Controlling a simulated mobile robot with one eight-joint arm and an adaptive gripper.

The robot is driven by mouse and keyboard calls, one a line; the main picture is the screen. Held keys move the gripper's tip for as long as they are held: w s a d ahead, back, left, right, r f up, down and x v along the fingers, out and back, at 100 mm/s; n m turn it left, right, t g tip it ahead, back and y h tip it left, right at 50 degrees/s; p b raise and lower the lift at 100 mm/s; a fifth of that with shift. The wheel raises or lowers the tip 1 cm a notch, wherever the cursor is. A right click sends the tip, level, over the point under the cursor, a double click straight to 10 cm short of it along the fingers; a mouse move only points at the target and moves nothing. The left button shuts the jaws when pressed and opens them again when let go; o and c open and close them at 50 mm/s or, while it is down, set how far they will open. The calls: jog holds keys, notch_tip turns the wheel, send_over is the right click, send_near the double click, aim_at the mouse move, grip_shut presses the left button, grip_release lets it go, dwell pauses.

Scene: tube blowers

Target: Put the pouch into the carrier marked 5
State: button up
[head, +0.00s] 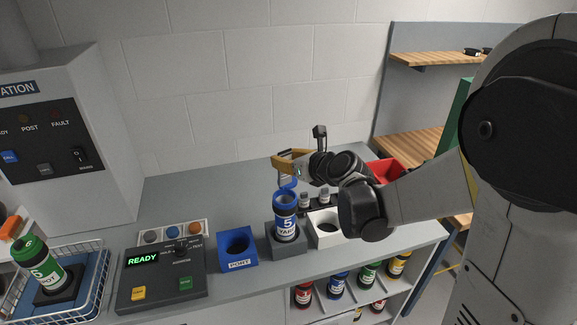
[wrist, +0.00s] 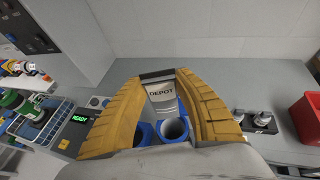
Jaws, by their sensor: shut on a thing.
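My gripper (head: 285,165) is shut on the pouch (wrist: 161,94), a pale grey piece reading DEPOT between the yellow fingers in the wrist view. In the head view the pouch is small and mostly hidden by the fingers. The carrier marked 5 (head: 286,228), with a blue rim and a white label, stands upright in a grey block. My gripper and the pouch are just above it. Its open round mouth (wrist: 174,128) shows in the wrist view, just below the pouch. I cannot tell if the pouch touches the rim.
A blue block (head: 238,249) and a white block (head: 327,228), both with holes, flank the carrier. A control box (head: 160,274) reads READY. A green-capped carrier (head: 44,268) sits in a wire basket at left. A red bin (head: 384,171) stands behind my arm.

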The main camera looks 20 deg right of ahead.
jog(key=shift+w+r, duration=0.25)
jog(key=shift+w, duration=0.1)
jog(key=shift+f, duration=0.15)
jog(key=shift+s+f+b, duration=0.2)
jog(key=shift+f+b, duration=0.3)
jog(key=shift+b, duration=0.05)
jog(key=shift+f+b, duration=1.25)
jog(key=shift+f, duration=0.5)
jog(key=shift+f, duration=0.1)
jog(key=shift+f+b, duration=3.2)
jog(key=shift+f, duration=0.2)
